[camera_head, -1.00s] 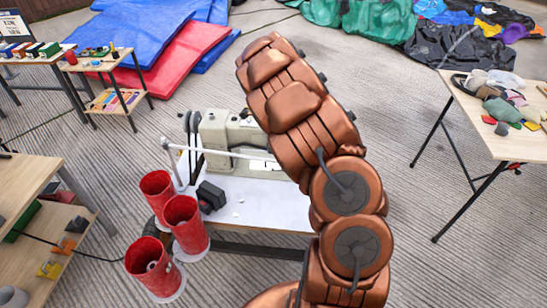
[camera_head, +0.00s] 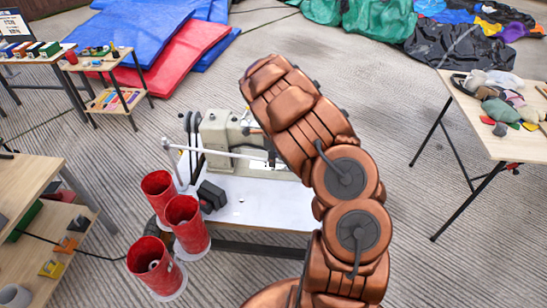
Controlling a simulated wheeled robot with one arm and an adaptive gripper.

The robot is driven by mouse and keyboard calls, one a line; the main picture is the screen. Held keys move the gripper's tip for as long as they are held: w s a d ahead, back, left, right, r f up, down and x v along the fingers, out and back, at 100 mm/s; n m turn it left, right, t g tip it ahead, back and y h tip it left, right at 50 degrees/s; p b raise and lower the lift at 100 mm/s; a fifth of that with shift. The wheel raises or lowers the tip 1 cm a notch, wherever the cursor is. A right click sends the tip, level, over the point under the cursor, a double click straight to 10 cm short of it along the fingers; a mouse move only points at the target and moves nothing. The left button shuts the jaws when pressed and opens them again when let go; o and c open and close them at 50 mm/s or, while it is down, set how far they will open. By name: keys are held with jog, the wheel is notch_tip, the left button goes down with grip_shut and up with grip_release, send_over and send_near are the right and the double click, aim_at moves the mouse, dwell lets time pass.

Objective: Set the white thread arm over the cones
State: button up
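The white thread arm (camera_head: 205,150) is a thin bar on a post at the left end of the sewing machine table. It reaches right, in front of the machine body. Three red thread cones stand at the table's left edge: a back one (camera_head: 157,185), a middle one (camera_head: 184,215) and a front one (camera_head: 152,262). The bar lies behind and to the right of the cones in the picture, not above them. My copper arm rises right of the table and covers the machine's right part. My gripper does not show.
The pale sewing machine (camera_head: 222,135) stands on a white table (camera_head: 262,205) with a black box (camera_head: 211,195) near the cones. A wooden shelf (camera_head: 30,250) is at left, a cluttered table (camera_head: 500,140) at right. Grey floor lies between.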

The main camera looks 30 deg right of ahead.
grip_shut()
jog(key=shift+s+a, duration=0.1)
dwell(0.5)
